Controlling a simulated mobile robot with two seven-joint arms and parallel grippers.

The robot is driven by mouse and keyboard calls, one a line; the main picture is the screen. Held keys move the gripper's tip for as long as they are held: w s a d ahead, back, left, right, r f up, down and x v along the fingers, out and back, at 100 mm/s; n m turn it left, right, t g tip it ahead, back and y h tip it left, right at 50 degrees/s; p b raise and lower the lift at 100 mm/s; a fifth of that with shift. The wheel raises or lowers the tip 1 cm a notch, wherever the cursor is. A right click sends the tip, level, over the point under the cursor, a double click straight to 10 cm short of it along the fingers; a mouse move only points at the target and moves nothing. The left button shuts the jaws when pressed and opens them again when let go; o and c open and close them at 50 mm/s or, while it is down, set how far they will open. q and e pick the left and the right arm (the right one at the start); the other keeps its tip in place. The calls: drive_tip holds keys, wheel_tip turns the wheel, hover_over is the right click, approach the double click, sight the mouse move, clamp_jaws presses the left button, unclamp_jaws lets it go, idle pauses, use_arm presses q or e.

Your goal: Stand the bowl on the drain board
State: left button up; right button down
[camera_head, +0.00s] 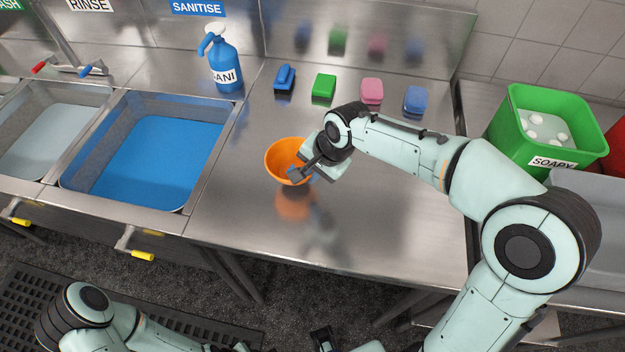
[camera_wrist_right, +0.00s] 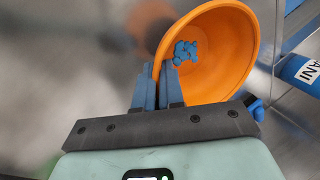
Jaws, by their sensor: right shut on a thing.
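The orange bowl (camera_head: 285,158) is in my right gripper (camera_head: 300,174), over the bare steel drain board (camera_head: 385,235) to the right of the blue basin. The bowl's reflection shows below it, apart from it, so it looks held above the steel. In the right wrist view, the fingers (camera_wrist_right: 159,88) are shut on the near rim of the bowl (camera_wrist_right: 240,50), and its inside shows a blue patch. The bowl looks tilted. My left arm is at the bottom left of the head view; its fingers cannot be made out.
The blue basin (camera_head: 150,155) lies left of the bowl. A blue spray bottle (camera_head: 226,68) stands behind it. Blue, green and pink sponges (camera_head: 371,91) line the back. A green tub (camera_head: 510,130) stands at the right. The front of the board is clear.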

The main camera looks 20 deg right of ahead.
drive_tip(key=shift+f, duration=1.7)
drive_tip(key=shift+f, duration=0.1)
drive_tip(key=c, duration=1.2)
unclamp_jaws()
drive_tip(key=shift+c, duration=0.2)
drive_tip(key=shift+r, duration=0.25)
drive_tip(key=v, duration=1.1)
drive_tip(key=shift+r+p, duration=0.35)
drive_tip(key=shift+p, duration=0.1)
